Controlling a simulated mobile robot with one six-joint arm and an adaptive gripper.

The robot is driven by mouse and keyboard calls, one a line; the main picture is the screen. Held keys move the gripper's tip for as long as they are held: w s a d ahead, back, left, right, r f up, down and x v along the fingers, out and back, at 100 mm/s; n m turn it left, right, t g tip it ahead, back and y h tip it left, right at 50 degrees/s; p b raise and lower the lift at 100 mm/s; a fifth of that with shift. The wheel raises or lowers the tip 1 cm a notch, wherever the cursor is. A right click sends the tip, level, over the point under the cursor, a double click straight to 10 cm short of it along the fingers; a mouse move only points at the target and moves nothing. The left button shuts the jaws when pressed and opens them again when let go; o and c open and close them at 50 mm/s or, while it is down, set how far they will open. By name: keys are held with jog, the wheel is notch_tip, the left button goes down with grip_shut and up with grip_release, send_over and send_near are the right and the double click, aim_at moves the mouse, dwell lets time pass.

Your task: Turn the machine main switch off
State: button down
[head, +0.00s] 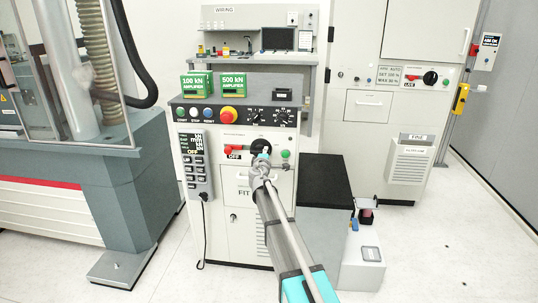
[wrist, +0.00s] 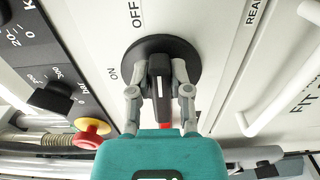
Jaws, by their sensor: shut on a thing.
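The main switch is a black round dial (wrist: 185,52) on the white cabinet front, with a dark handle (wrist: 159,68) across it. In the wrist view the handle runs up and down, with OFF printed above the dial and ON to its left. My gripper (wrist: 160,92) is shut on the handle, one finger on each side. In the head view the switch (head: 262,144) is partly hidden behind my gripper (head: 262,157), right of a red piece and an OFF label (head: 235,156).
A red-and-yellow emergency button (head: 228,116) and small knobs sit on the panel above; the button also shows in the wrist view (wrist: 91,132). A green button (head: 285,154) is just right of the switch. A handset (head: 195,165) hangs left. A black-topped block (head: 322,180) stands right.

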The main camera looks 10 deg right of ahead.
jog(key=shift+s+d, duration=0.1)
jog(key=shift+d, duration=0.05)
jog(key=c, duration=0.6)
grip_release()
jog(key=shift+o, duration=0.2)
jog(key=v, duration=1.2)
